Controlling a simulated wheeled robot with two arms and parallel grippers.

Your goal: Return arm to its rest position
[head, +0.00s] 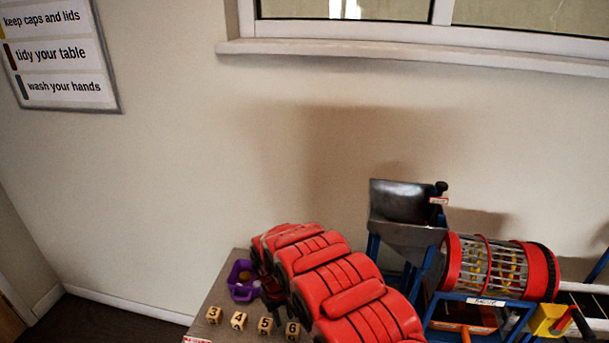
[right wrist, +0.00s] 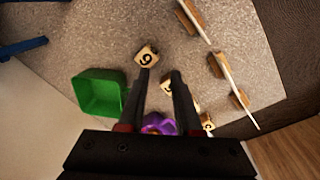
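My right arm, with red covers, reaches over the table from the lower right in the head view. Its dark right gripper (head: 272,287) is at the far end of the arm, just right of a purple box (head: 240,293), and is partly hidden by the arm. In the right wrist view the two fingers (right wrist: 161,80) stand apart with nothing held between them. Numbered wooden cubes, including one marked 6 (right wrist: 146,57), lie on the table beyond and below the fingers. My left gripper is not in view.
The table (head: 208,300) holds a row of numbered cubes (head: 239,321). A grey hopper (head: 405,215) and a red-ended drum (head: 500,267) on blue frames stand right of my arm.

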